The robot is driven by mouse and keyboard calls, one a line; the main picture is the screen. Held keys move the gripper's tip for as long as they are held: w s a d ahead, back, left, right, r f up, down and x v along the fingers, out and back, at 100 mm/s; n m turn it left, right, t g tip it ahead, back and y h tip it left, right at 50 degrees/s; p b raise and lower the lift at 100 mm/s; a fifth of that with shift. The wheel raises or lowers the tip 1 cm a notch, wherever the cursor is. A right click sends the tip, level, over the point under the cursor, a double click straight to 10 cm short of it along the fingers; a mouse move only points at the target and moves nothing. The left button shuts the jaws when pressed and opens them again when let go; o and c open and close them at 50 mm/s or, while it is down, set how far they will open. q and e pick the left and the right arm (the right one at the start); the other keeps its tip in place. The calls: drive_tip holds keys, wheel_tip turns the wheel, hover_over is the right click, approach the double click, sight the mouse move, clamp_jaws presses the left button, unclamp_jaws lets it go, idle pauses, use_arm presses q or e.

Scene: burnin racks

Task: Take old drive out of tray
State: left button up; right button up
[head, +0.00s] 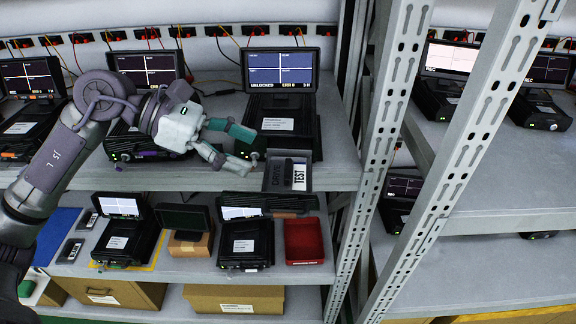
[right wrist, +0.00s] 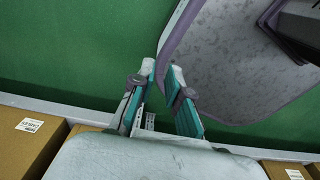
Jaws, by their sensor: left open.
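A dark drive tray (head: 275,175) sticks out from the front of a black test unit (head: 290,135) on the upper shelf. A drive with a white "TEST" label (head: 299,177) appears to sit in it. The unit's screen (head: 280,72) reads "UNLOCKED". My left gripper (head: 247,150) is open and empty, just left of the tray, with its fingers pointing right in front of the unit. It does not appear to touch the drive. My right gripper (right wrist: 161,68) shows only in the right wrist view, with a gap between its fingertips and nothing between them.
More test units with screens stand left on the upper shelf. The lower shelf holds units, a red bin (head: 304,241) and a blue mat (head: 57,236). A grey rack post (head: 398,120) rises right of the tray. Boxes (right wrist: 25,135) and green floor show in the right wrist view.

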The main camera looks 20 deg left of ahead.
sight(286, 168)
use_arm(q)
drive_tip(key=p+x, duration=0.2)
drive_tip(key=x, duration=0.2)
drive_tip(key=shift+w+d+f, duration=0.1)
drive_tip(key=shift+w+d, duration=0.05)
drive_tip(key=shift+d, duration=0.05)
drive_tip(key=shift+p+x, duration=0.65)
drive_tip(key=shift+x, duration=0.55)
drive_tip(key=shift+w+d+f, duration=0.15)
drive_tip(key=shift+d+f, duration=0.05)
drive_tip(key=shift+f, duration=0.2)
drive_tip(key=shift+c, duration=0.3)
drive_tip(key=c, duration=0.8)
drive_tip(key=shift+c, duration=0.5)
use_arm(e)
drive_tip(key=r, duration=0.1)
drive_tip(key=w+r, duration=0.2)
drive_tip(key=shift+d+r, duration=0.1)
drive_tip(key=shift+r, duration=0.25)
